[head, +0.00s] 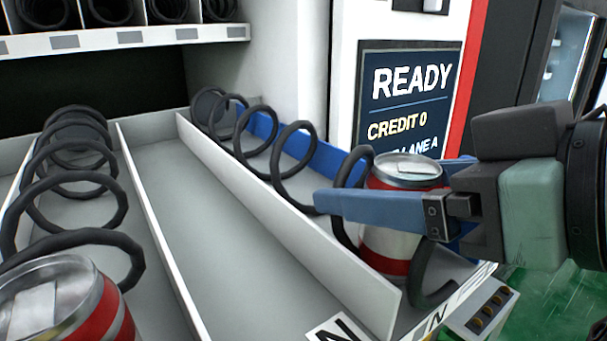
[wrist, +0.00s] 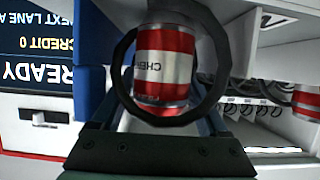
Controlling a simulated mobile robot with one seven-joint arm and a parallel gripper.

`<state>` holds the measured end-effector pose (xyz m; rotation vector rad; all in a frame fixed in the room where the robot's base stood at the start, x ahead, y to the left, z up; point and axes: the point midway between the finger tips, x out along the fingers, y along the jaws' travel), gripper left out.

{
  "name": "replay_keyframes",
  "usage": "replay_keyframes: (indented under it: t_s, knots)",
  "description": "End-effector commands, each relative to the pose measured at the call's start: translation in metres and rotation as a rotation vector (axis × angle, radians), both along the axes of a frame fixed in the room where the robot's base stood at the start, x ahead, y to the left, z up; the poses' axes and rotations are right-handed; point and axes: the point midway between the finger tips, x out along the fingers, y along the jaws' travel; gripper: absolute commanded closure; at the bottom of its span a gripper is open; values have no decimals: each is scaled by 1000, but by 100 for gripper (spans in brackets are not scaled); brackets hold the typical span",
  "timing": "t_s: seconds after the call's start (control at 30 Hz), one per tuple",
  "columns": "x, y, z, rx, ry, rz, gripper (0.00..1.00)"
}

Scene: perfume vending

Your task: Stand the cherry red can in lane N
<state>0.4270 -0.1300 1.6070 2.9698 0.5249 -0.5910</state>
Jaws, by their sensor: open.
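The cherry red can (head: 390,240), red and white with a silver top, stands upright in the right-hand lane at the shelf's front, among the turns of a black coil. It also shows in the wrist view (wrist: 165,65), with part of its lettering, inside a coil ring. My gripper (head: 385,185) is open around the can. One blue finger passes on its near side; the far finger is mostly hidden behind it. A label with N (head: 437,320) is on the front edge by this lane. Another N label (head: 335,330) is at the front of the middle lane.
The middle lane (head: 215,230) is empty, with a white divider (head: 290,220) between it and the can. Another red-banded can (head: 60,305) stands in the left lane with its coil. A screen (head: 410,95) reading READY is behind my gripper.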

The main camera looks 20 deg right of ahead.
Motion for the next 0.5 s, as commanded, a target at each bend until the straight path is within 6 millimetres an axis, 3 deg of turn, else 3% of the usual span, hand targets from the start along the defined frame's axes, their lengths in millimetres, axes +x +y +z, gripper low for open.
replay_keyframes:
  t_s: [0.3, 0.5]
  knots:
    - [-60, -23, 32, 1, -2, -4, 23]
    - [-85, -32, 40, 0, -1, -3, 23]
